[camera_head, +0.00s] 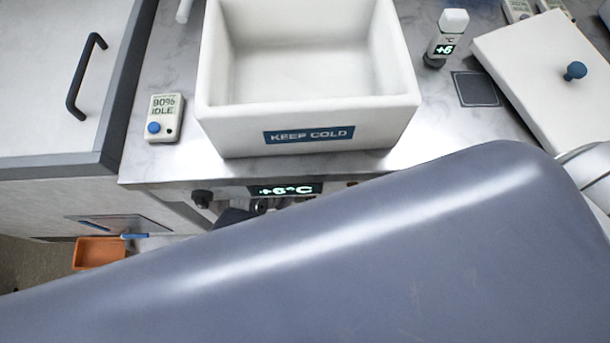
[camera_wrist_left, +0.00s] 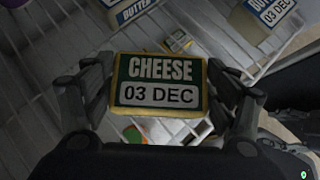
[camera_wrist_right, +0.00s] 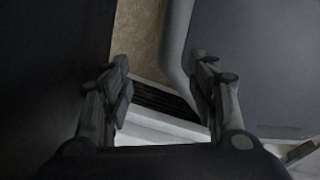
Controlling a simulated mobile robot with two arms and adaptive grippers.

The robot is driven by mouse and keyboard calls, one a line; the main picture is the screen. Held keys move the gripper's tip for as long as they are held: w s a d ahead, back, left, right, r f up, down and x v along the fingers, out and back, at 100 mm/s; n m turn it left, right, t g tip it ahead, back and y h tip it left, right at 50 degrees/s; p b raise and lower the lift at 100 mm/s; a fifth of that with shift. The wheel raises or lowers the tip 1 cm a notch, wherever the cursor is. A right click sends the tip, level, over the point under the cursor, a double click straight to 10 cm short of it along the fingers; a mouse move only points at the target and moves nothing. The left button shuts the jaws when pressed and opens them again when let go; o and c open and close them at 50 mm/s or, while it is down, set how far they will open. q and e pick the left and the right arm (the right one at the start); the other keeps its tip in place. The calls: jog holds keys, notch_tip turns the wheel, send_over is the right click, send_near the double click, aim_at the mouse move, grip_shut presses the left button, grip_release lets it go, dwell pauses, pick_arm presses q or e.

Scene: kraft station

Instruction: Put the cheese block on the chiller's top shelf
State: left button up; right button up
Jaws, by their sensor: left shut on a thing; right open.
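The cheese block (camera_wrist_left: 160,84), with a green label reading CHEESE 03 DEC and a yellow edge, is in the left wrist view. My left gripper (camera_wrist_left: 160,98) is shut on it, one finger at each side. A white wire shelf (camera_wrist_left: 62,112) lies behind the block; I cannot tell whether the block touches it. My right gripper (camera_wrist_right: 160,80) is open and empty. In the head view my own grey arm hides most of the lower half, and the cheese block does not show.
Butter packs stand at the upper left (camera_wrist_left: 128,10) and upper right (camera_wrist_left: 275,10) of the left wrist view. An orange tray (camera_head: 98,253) is lower left.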

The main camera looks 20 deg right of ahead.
pick_arm(q)
jog(key=shift+a+f, duration=0.1)
jog(key=shift+a, duration=0.1)
jog(key=shift+s+a+r, duration=0.2)
jog(key=shift+a, duration=0.05)
jog(key=shift+f, duration=0.25)
jog(key=o, duration=0.9)
pick_arm(e)
jog(key=shift+s+a, duration=0.2)
jog(key=shift+a, duration=0.55)
jog(key=shift+d, duration=0.2)
